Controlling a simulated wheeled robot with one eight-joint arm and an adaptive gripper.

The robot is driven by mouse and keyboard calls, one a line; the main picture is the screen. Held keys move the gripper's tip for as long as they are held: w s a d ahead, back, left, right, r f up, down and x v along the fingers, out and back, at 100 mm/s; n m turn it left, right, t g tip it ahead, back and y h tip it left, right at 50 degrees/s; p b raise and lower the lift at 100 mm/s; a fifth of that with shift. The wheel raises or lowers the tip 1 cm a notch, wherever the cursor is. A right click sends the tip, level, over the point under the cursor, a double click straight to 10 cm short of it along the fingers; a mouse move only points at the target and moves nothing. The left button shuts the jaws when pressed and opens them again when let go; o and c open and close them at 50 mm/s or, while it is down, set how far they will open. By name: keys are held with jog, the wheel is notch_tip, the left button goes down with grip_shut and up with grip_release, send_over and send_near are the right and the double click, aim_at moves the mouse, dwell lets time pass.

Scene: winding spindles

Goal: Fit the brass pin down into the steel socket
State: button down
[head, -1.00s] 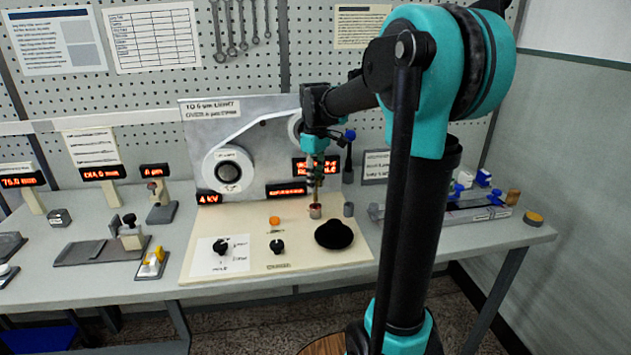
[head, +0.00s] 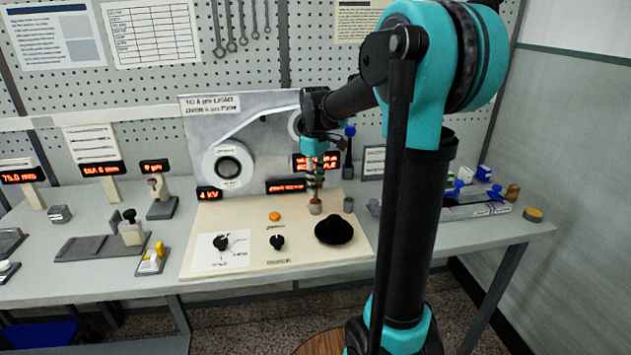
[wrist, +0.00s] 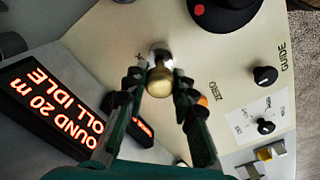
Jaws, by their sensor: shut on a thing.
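The brass pin (wrist: 159,80) shows in the wrist view as a rounded golden knob between the fingertips of my gripper (wrist: 158,84). My gripper is shut on it. The steel socket (wrist: 160,54) lies just beyond the pin, its bright rim partly covered by the pin. In the head view my gripper (head: 315,184) points straight down above the socket (head: 316,207) on the cream panel. The pin is too small there to make out clearly. I cannot tell whether its lower end is inside the socket.
A black round knob (head: 334,230) stands right in front of the socket, and a short grey post (head: 348,204) stands to its right. Lit display boxes (head: 287,186) and the reel panel (head: 258,135) stand close behind. The panel's front left holds small dials (head: 221,243).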

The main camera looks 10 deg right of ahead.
aim_at(316, 203)
jog(key=shift+f, duration=1.7)
jog(key=c, duration=1.2)
grip_release()
jog(key=shift+o, duration=0.2)
notch_tip(316, 203, up, 12)
